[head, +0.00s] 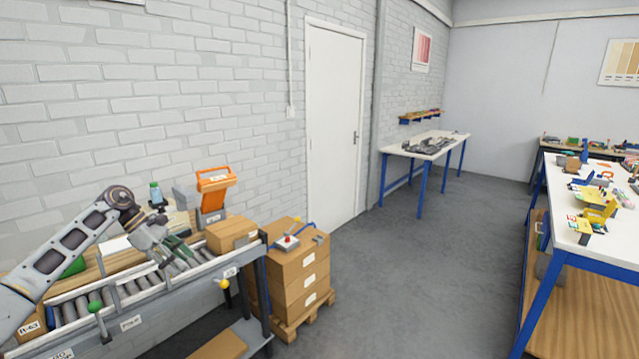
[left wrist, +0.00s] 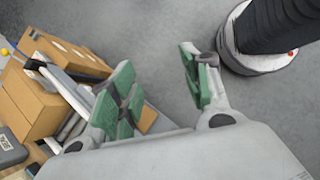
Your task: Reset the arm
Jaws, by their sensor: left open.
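My left arm comes in from the left in the head view, over a roller conveyor (head: 130,292). Its left gripper (head: 176,250) hangs above the rollers, near a cardboard box (head: 231,234). In the left wrist view the left gripper (left wrist: 160,88) has its green-padded fingers spread apart, with only grey floor and a bit of the conveyor area behind them. Nothing is held between them. My right gripper shows in neither view.
Stacked boxes on a pallet (head: 290,285) stand at the conveyor's right end. An orange device (head: 214,185) and a green-capped bottle (head: 156,194) stand behind the rollers. A white worktable (head: 610,245) is at the right. The grey floor (head: 420,270) between is clear.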

